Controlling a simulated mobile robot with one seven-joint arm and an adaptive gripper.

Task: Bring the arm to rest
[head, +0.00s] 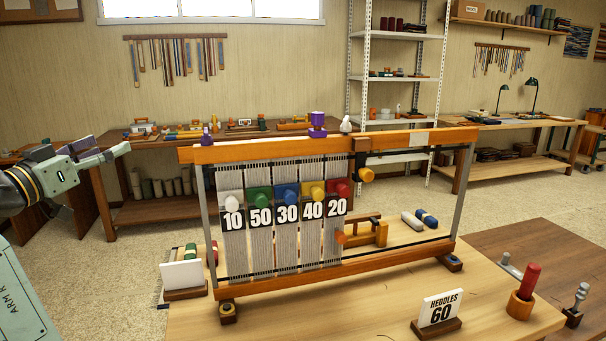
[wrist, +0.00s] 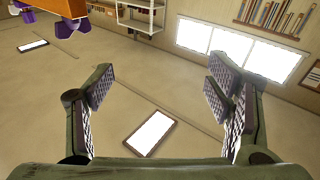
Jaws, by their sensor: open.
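My gripper (head: 108,146) is at the left edge of the head view, raised beside the left end of the loom and apart from it. In the wrist view my gripper (wrist: 160,95) has its two fingers spread wide with nothing between them. The wooden floor loom (head: 320,150) stands on the table in the middle of the head view. Colored knobs with cards reading 10, 50, 30, 40 and 20 hang in a row on its warp strands.
White shelves (head: 395,80) and workbenches stand behind. The air around my gripper looks clear.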

